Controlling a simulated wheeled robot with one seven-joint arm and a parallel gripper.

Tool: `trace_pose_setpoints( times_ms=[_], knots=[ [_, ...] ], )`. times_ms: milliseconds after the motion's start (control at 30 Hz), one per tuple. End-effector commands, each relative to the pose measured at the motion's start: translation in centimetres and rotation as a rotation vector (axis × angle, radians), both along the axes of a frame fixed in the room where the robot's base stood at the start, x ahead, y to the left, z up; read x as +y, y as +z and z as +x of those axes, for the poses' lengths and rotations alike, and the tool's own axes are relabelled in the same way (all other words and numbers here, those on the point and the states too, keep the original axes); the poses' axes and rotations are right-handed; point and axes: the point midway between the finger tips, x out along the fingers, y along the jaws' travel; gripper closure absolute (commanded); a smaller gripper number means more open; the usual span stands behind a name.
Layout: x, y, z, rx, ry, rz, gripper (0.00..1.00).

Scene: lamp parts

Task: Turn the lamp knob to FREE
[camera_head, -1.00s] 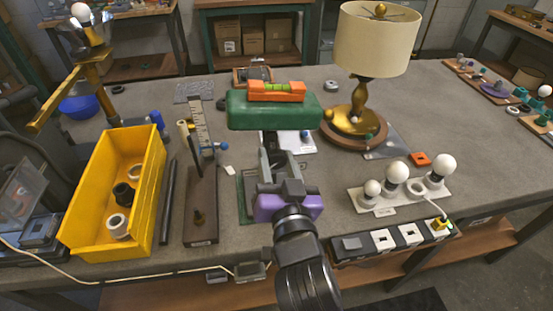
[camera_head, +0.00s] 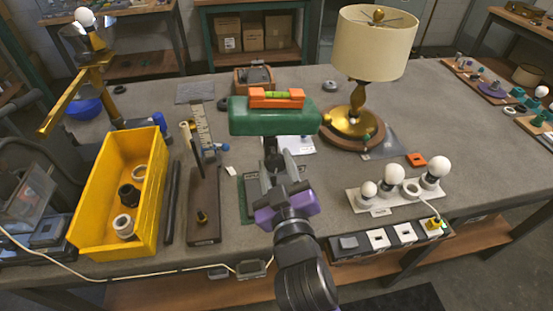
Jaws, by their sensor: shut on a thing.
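A thick green block (camera_head: 275,118) with an orange spirit level (camera_head: 277,98) on top stands at the middle of the bench. My gripper (camera_head: 273,166), with grey fingers and a purple body, reaches up to its near side. The fingers are shut on a small dark knob-like part (camera_head: 271,158) just below the block. The fingers hide much of this part, and no FREE mark is readable. A brass table lamp (camera_head: 360,95) with a cream shade stands to the right on a round wooden base, apart from my gripper.
A yellow bin (camera_head: 156,195) with several rings and a dark wooden stand (camera_head: 204,222) are to the left. A white strip (camera_head: 352,202) with three bulbs and a socket row (camera_head: 348,243) are to the right.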

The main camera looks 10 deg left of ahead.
Motion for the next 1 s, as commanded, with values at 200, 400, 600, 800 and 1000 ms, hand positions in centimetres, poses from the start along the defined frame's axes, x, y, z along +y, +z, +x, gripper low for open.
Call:
trace_pose_setpoints(
  times_ms=[200, 400, 600, 800, 1000],
  knots=[
    [0.04, 0.28, -0.01, -0.056, 0.001, -0.199, 1.00],
    [0.07, 0.33, -0.01, -0.109, 0.001, -0.382, 1.00],
    [0.09, 0.32, -0.03, -0.161, 0.002, -0.563, 1.00],
    [0.07, 0.28, -0.03, -0.210, 0.001, -0.732, 1.00],
    [0.08, 0.24, -0.03, -0.250, 0.002, -0.865, 1.00]
  ],
)
